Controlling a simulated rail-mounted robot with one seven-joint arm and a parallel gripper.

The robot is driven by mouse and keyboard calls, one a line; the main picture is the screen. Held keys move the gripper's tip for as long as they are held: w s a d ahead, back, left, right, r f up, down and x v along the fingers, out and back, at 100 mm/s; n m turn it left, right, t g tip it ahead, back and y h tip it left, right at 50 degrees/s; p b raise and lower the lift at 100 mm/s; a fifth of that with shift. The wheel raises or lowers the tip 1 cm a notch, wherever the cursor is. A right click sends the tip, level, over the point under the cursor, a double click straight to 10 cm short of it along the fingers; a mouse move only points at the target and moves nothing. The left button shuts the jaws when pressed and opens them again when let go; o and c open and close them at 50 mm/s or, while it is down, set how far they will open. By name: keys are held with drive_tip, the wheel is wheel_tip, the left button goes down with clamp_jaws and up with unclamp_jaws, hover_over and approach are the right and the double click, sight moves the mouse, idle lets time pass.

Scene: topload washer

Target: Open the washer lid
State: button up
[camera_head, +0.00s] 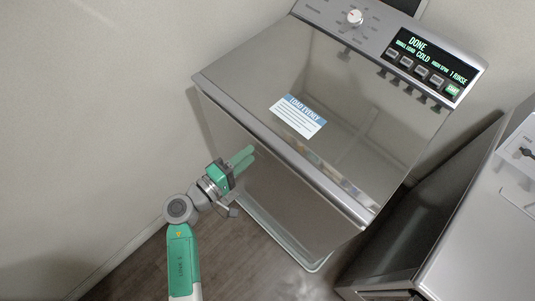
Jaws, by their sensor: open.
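The washer (285,180) is a grey top-loading machine in the middle of the head camera view. Its lid (350,95) lies flat and shut on top, with a "LOAD EVENLY" label near the front. My gripper (250,152) has green fingers and is at the washer's front, toward the left, around or below the lid's front edge. It is open and holds nothing. I cannot tell whether the fingers touch the front face.
The control panel (425,62) with a knob (354,17) runs along the washer's back; its display reads "DONE". Another grey appliance (480,230) stands close on the right. A pale wall (90,110) is on the left. Wooden floor shows in front.

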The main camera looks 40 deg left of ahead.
sight(265, 141)
drive_tip(key=shift+n, duration=0.3)
drive_tip(key=w, duration=0.4)
drive_tip(key=w+f, duration=0.1)
drive_tip(key=w, duration=0.2)
drive_tip(key=shift+a, duration=0.2)
drive_tip(key=shift+c, duration=0.4)
clamp_jaws()
drive_tip(key=shift+r, duration=0.15)
